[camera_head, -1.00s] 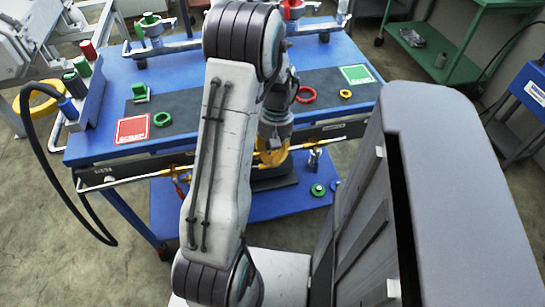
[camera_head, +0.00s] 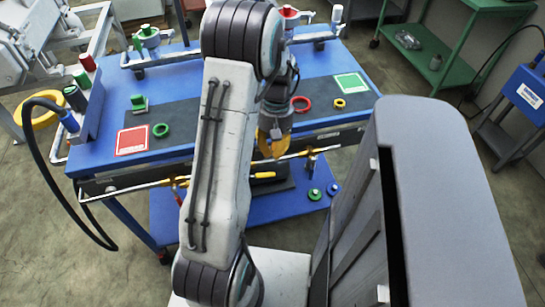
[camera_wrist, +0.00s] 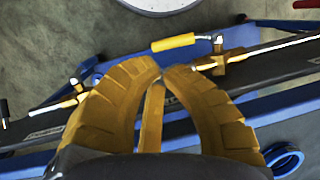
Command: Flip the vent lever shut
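The vent lever, a yellow handle (camera_wrist: 173,42) on a thin metal stem, joins a brass valve (camera_wrist: 220,62) on the pipe in the wrist view. It lies roughly along the pipe there, and its yellow end also shows just below the pipe in the head view (camera_head: 263,175). My gripper (camera_wrist: 163,72) has two ridged yellow fingers whose tips nearly meet, with no object seen held at the tips. The tips appear close to the handle in the wrist picture but apart from it. My arm hides part of the pipe in the head view.
The blue bench (camera_head: 85,164) carries a red square (camera_head: 132,140), a green square (camera_head: 351,83) and rings. A blue ring (camera_wrist: 283,160) is at the wrist view's lower right. A red handle (camera_head: 178,196) hangs farther left on the pipe.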

